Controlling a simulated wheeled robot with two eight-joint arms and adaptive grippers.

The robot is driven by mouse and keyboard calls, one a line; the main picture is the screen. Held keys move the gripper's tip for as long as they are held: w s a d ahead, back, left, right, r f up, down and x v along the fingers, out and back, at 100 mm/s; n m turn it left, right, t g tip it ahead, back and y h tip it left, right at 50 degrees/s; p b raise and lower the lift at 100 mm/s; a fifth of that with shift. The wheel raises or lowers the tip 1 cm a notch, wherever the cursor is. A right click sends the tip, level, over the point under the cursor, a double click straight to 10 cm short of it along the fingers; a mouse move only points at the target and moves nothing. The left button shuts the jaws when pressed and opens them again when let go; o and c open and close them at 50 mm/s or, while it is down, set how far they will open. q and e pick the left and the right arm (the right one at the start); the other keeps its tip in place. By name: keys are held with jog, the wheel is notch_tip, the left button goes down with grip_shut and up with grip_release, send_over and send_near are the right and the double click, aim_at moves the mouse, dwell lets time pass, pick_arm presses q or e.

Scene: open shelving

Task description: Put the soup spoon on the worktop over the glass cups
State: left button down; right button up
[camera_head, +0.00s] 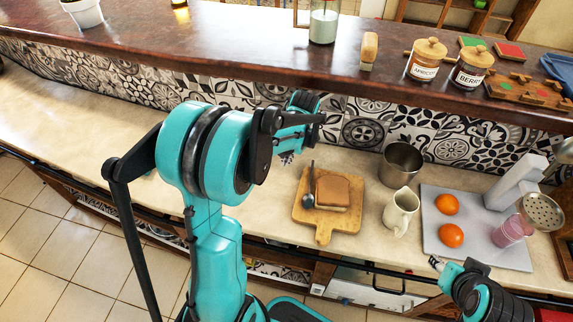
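A dark spoon (309,186) lies on a wooden cutting board (325,222) on the worktop (270,200), left of a slice of bread, bowl toward the front. A pinkish see-through cup (509,231) stands on the grey tray at the right; I cannot tell if it is one of the glass cups. My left gripper (287,158) is small and partly hidden behind its arm, up and left of the board, apart from the spoon. My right gripper (436,263) is only partly visible by the worktop's front edge, left of the tray. Neither gripper's opening can be made out.
A metal pot (401,164) and a cream jug (400,211) stand right of the board. The grey tray (480,254) holds two oranges (449,220). A raised brown shelf (240,40) with jars (425,60) runs behind. The worktop's left part is clear.

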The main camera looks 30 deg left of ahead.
aim_at(285, 170)
pick_arm(q)
jog(key=shift+d+x, duration=0.2)
jog(key=shift+x, duration=0.9)
jog(key=shift+r, duration=0.1)
jog(key=shift+f+b, duration=0.6)
jog(key=shift+b, duration=0.1)
jog(key=c, duration=1.7)
grip_release()
jog(key=shift+r, duration=0.1)
